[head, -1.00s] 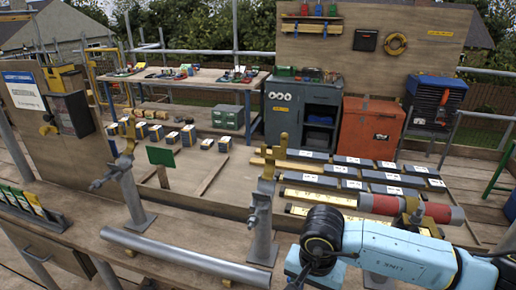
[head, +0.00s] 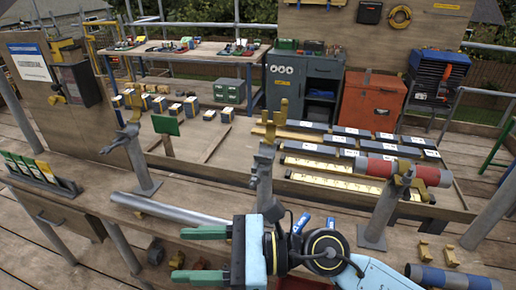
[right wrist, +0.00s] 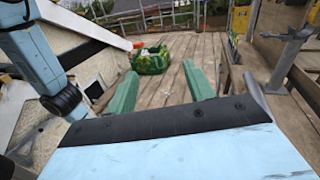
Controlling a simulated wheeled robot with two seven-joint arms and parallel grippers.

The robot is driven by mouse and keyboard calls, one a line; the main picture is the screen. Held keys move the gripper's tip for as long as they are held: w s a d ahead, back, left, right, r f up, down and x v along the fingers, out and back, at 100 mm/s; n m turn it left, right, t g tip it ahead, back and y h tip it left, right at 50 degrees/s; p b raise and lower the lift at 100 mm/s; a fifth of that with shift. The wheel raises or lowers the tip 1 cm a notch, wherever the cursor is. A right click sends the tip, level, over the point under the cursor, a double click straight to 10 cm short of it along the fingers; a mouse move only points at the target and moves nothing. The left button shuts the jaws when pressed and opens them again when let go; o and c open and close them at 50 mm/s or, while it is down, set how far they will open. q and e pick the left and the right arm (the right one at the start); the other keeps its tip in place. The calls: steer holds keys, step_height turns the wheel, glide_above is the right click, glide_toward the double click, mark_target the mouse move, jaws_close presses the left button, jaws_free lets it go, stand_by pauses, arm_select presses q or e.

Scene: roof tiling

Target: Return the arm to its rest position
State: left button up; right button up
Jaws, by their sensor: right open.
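My right arm (head: 375,275) comes in at the bottom of the head view. Its gripper (head: 190,254) points left, with two green fingers well apart and nothing between them. It is in front of the workbench edge, near the grey pipe (head: 170,210) that lies on the bench. In the right wrist view the same gripper (right wrist: 162,90) is open and empty over plank flooring. My left gripper shows in neither view.
Clamp stands (head: 265,175) rise from the bench, and one holds a red-and-grey roll (head: 400,171). Slates (head: 335,141) lie beyond. A green bag (right wrist: 150,60) stands on the planks in the wrist view. Open floor lies around it.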

steer(key=w+d+r+m+t+h, duration=0.25)
steer(key=w+d+m+t, duration=0.3)
steer(key=m+t, duration=0.6)
steer(key=w+d+r+m+t+h, duration=0.2)
steer(key=w+d+r+m+t, duration=0.35)
steer(key=m, duration=0.95)
steer(key=s+d+f+m+g+h, duration=0.2)
steer(key=d+f+m+h, duration=1.3)
steer(key=m, duration=0.4)
steer(key=s+d+f+m+g+y, duration=0.1)
steer(key=s+d+f+m+g, duration=0.3)
steer(key=s+f, duration=0.4)
steer(key=s+d+f+m+g+y, duration=0.1)
steer(key=s+f+m+g, duration=0.45)
steer(key=s, duration=0.55)
step_height(320, 180, down, 27)
steer(key=s+n+g, duration=0.2)
steer(key=g, duration=0.1)
steer(key=s+d+f, duration=0.3)
steer(key=s+f, duration=1)
steer(key=s, duration=0.2)
steer(key=shift+s+f+g+h, duration=0.2)
steer(key=shift+f+g+h, duration=0.15)
steer(key=shift+g, duration=0.1)
